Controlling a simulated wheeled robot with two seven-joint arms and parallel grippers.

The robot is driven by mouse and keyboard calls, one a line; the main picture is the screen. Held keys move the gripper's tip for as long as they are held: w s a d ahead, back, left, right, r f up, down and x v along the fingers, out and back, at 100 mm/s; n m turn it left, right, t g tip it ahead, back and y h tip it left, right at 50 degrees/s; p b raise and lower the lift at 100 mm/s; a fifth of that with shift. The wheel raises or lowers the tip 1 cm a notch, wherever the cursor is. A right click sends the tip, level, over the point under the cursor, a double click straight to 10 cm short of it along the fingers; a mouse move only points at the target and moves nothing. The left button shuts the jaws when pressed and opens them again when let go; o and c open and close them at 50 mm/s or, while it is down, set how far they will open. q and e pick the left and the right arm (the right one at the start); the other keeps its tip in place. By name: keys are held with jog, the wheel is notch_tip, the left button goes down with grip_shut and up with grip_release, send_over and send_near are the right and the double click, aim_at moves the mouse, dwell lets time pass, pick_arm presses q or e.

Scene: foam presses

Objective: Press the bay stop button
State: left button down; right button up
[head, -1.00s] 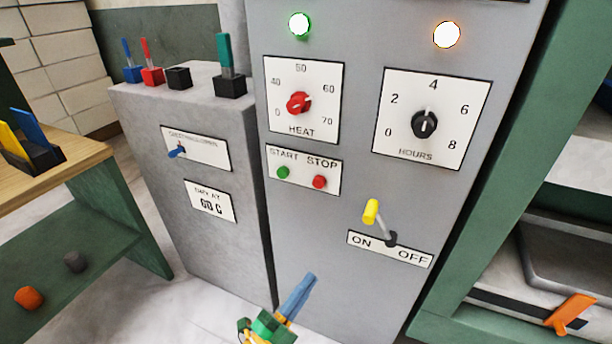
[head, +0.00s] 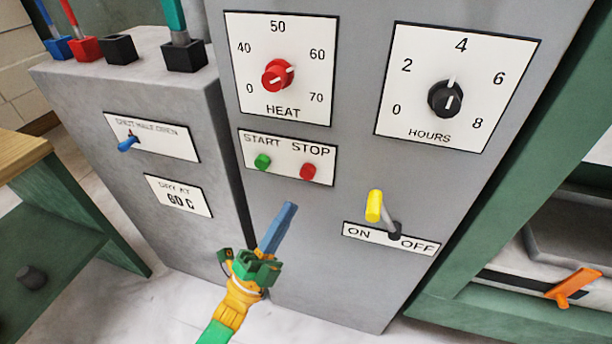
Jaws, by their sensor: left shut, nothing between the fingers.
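The red stop button (head: 308,171) sits under the word STOP on a white plate (head: 286,159) on the grey control panel. The green start button (head: 262,161) is to its left on the same plate. My left gripper (head: 290,207) is shut and empty, its blue fingers pointing up toward the panel. Its tips show just below the plate in the head view, apart from the red button. My right gripper is not in view.
A yellow-tipped lever (head: 374,206) stands right of my gripper, above the ON/OFF label. The red heat knob (head: 277,75) and black hours knob (head: 445,98) are above. A grey cabinet (head: 140,100) with a blue lever stands at left.

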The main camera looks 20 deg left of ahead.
aim_at(308, 172)
pick_arm(q)
jog(key=w+b, duration=0.3)
jog(key=w, duration=0.3)
jog(key=shift+w+d, duration=0.15)
jog(key=shift+w, duration=0.05)
dwell(1.8)
jog(key=shift+w+b, duration=0.35)
jog(key=shift+w, duration=0.05)
